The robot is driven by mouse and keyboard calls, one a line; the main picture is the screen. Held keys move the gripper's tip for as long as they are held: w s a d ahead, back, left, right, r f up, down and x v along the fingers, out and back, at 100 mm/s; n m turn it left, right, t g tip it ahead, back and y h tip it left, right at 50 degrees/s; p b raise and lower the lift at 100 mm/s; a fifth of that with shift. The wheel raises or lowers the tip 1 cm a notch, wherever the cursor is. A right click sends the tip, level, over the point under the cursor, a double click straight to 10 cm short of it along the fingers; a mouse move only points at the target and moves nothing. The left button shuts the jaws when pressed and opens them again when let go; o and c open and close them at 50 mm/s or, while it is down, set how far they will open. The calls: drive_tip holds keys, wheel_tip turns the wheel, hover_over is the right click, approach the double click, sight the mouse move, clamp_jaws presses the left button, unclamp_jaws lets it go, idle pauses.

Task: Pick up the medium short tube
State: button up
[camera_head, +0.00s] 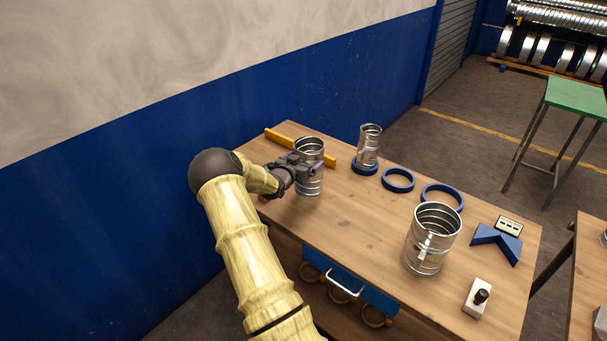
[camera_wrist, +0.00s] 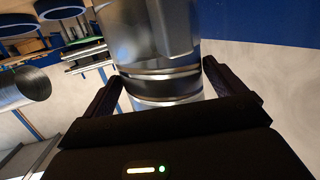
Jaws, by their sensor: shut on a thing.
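The medium short tube (camera_head: 309,149) is a shiny ribbed metal cylinder at the far left part of the workbench. It stands upright. My gripper (camera_head: 303,172) reaches it from the left and is shut on its side. In the wrist view the tube (camera_wrist: 165,45) sits between the two dark fingers of my gripper (camera_wrist: 163,83), one on each side. I cannot tell whether the tube's base touches the wood. Part of its side is hidden by my gripper.
On the workbench (camera_head: 350,221), a slimmer tube (camera_head: 369,145) stands at a blue ring. Two empty blue rings (camera_head: 398,180) (camera_head: 442,197), a wider tube (camera_head: 431,238), a blue angled block (camera_head: 497,243) and a white switch box (camera_head: 477,298) lie rightward. A yellow bar (camera_head: 282,139) is behind.

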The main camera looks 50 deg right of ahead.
wheel_tip(320, 180, up, 5)
drive_tip(key=shift+f+b, duration=0.1)
drive_tip(key=shift+b, duration=0.45)
drive_tip(key=w+a+n+t+y+p, duration=0.1)
drive_tip(key=w+a+n+t+p, duration=0.1)
drive_tip(key=w+a, duration=0.6)
drive_tip(key=a+t+p, duration=0.1)
drive_tip(key=a, duration=0.3)
drive_tip(key=shift+w+a+f+p, duration=0.25)
drive_tip(key=shift+w+f+p, duration=0.05)
drive_tip(key=shift+w+p, duration=0.1)
drive_tip(key=w+a+n+t+p, duration=0.1)
drive_tip(key=w+a, duration=0.1)
drive_tip(key=a, duration=0.4)
drive_tip(key=w+a+n+t+y+p, duration=0.1)
drive_tip(key=w+a, duration=0.1)
drive_tip(key=a, duration=0.4)
drive_tip(key=w+a+n+t+y+p, duration=0.1)
drive_tip(key=w+a, duration=0.1)
drive_tip(key=a, duration=0.4)
drive_tip(key=shift+w+a+f+p, duration=0.15)
drive_tip(key=shift+w+a+p, duration=0.05)
drive_tip(key=shift+a+p, duration=0.2)
drive_tip(key=shift+d, duration=0.15)
